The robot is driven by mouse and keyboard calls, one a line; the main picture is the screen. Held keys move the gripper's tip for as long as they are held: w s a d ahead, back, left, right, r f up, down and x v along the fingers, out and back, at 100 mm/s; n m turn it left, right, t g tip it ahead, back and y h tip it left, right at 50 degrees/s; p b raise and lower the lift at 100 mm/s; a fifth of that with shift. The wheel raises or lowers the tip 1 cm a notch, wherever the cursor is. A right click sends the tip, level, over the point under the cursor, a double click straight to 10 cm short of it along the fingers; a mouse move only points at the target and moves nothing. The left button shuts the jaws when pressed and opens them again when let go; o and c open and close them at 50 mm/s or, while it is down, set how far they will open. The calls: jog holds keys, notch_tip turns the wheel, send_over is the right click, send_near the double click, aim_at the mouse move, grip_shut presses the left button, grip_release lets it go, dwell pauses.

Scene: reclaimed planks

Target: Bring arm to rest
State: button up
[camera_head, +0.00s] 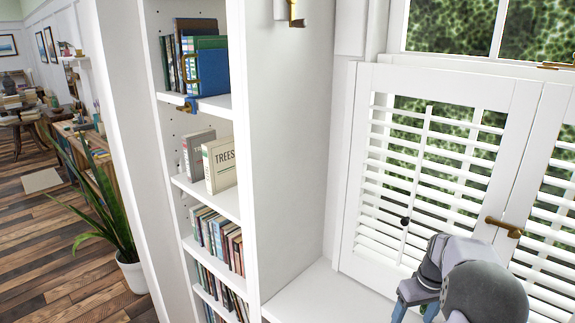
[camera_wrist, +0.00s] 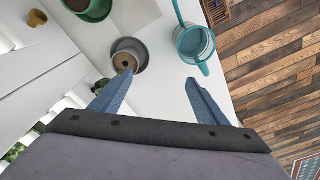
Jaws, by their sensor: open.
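My gripper (camera_head: 413,311) is at the bottom right of the head view, in front of the white shutters, with its blue fingers pointing down. In the wrist view my gripper (camera_wrist: 159,78) has its two blue fingers spread apart with nothing between them. A white surface lies beyond the fingertips. A grey round pot (camera_wrist: 142,53) with a tan middle stands beside the left fingertip; I cannot tell whether they touch. A teal-rimmed clear vessel (camera_wrist: 193,45) with a teal handle stands beyond the right finger.
A green vessel (camera_wrist: 98,12) sits at the top left of the wrist view. White louvred shutters (camera_head: 385,228) with a brass latch (camera_head: 503,226) stand by my arm. A white bookshelf (camera_head: 285,150) stands to the left. Plank floor (camera_wrist: 265,55) lies beyond the white surface's edge.

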jog(key=s+a+r+p, duration=0.3)
jog(key=s+a+r, duration=0.2)
jog(key=s+a, duration=0.7)
jog(key=s+a+m+g+p, duration=0.1)
jog(key=s+a, duration=0.7)
jog(key=s, duration=0.2)
jog(key=shift+s+a+r, duration=0.15)
jog(key=shift+s+r, duration=0.05)
jog(key=shift+r, duration=0.25)
jog(key=shift+s+f, duration=0.1)
jog(key=shift+s, duration=0.15)
jog(key=shift+c, duration=0.5)
